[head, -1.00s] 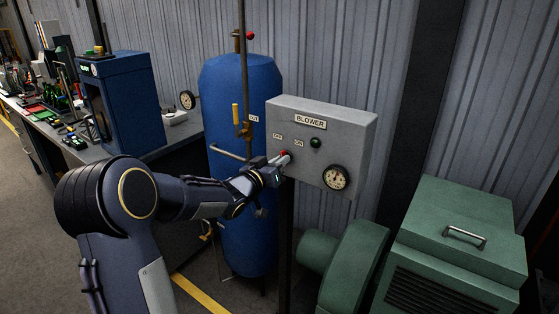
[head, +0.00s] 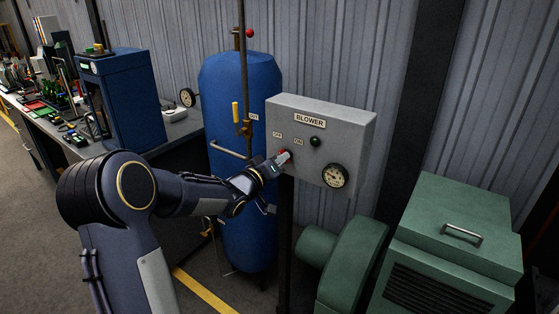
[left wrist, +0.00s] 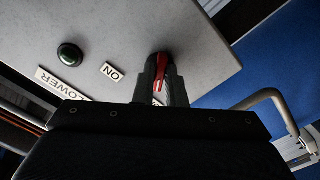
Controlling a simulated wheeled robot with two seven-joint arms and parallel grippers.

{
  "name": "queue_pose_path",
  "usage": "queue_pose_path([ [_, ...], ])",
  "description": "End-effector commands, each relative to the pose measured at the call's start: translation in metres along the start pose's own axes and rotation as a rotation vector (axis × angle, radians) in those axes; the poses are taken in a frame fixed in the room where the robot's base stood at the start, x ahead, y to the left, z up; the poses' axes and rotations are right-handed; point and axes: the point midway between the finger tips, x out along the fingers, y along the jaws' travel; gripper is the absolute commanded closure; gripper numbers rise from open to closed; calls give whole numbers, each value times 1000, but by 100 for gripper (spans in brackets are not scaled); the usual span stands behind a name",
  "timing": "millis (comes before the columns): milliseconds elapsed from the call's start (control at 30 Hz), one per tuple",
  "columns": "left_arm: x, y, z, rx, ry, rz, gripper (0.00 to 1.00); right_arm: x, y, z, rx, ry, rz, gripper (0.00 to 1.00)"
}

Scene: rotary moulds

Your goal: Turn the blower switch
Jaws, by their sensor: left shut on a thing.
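The blower control box (head: 345,130) is a grey panel labelled BLOWER on a post. It carries OFF and ON labels, a dark green round lamp (head: 316,141) and a dial gauge (head: 335,176). The fingers hide part of the knob. My right gripper is in neither view.
A blue tank (head: 240,90) with pipes and a yellow-handled valve stands close behind my left arm. A green blower machine (head: 455,240) stands at the lower right. A cluttered workbench (head: 185,127) with a blue cabinet runs along the left.

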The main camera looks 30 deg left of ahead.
Motion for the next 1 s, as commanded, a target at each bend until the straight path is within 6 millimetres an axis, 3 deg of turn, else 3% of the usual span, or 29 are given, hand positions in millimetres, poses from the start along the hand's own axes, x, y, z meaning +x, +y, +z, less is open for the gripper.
queue_pose_path([
  [200, 0, -1, 0, -3, 0, -2, 100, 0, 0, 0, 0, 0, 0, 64],
  [233, 0, -1, 0, -3, 0, -2, 86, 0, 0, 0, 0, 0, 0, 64],
  [367, 0, 0, 0, -2, 0, -1, 69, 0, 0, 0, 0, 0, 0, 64],
  [700, -4, -1, 0, 0, 1, -1, 69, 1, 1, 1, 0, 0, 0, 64],
  [1000, -52, -1, 0, 1, 2, -1, 69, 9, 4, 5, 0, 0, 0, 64],
])
